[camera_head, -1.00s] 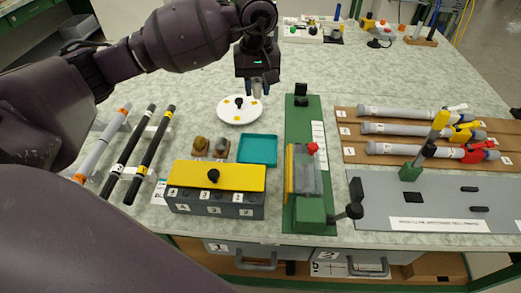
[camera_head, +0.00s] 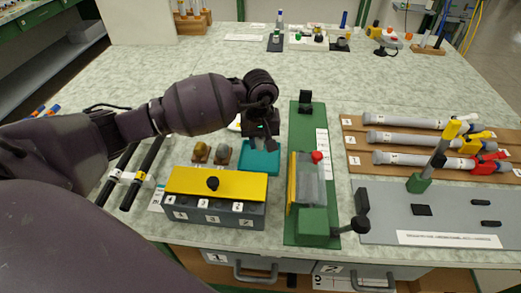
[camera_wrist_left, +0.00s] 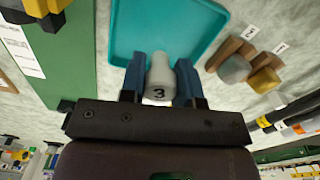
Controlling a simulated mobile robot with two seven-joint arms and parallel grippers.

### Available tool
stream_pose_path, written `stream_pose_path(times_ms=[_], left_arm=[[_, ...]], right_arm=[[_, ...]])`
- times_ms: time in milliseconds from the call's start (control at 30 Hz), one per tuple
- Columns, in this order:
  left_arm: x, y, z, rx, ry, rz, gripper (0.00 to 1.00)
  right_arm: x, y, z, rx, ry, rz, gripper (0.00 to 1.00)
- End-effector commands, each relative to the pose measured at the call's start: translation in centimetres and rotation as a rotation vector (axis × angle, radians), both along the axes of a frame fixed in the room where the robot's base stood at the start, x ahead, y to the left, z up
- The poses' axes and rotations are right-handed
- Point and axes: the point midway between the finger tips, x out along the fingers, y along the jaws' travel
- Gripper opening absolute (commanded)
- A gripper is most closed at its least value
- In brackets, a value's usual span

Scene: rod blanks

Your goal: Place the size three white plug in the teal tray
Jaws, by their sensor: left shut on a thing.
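The white plug (camera_wrist_left: 159,72), marked 3, is held between the blue fingers of my left gripper (camera_wrist_left: 160,80) in the left wrist view. My left gripper (camera_head: 263,143) is shut on it and hangs over the far part of the teal tray (camera_head: 262,164) in the head view. In the left wrist view the plug overlaps the edge of the teal tray (camera_wrist_left: 170,25), and the tray floor shows empty. I cannot tell how high the plug is above the tray. My right gripper is not in view.
Two plugs, one tan (camera_head: 200,151) and one grey (camera_head: 221,153), sit on wooden holders left of the tray. A yellow-topped block (camera_head: 235,186) stands in front. A green fixture (camera_head: 304,125) stands close on the right. Grey tubes (camera_head: 405,138) lie further right.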

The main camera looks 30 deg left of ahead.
Motion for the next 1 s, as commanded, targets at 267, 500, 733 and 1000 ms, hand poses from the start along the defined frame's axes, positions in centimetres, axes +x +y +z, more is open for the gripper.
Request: stream_pose_path(times_ms=[267,500,733,1000], left_arm=[[-0.1,0.0,-3.8,-0.001,0.005,0.001,0.17],[0.0,0.0,-3.8,-0.001,0.001,0.000,0.17],[-0.1,0.0,-4.2,0.000,0.003,-0.001,0.33],[0.0,0.0,-4.1,0.000,0.001,-0.001,0.56]], right_arm=[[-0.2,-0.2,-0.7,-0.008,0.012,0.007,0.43],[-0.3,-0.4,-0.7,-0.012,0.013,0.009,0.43],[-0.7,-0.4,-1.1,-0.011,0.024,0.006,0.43],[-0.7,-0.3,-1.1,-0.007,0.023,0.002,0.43]])
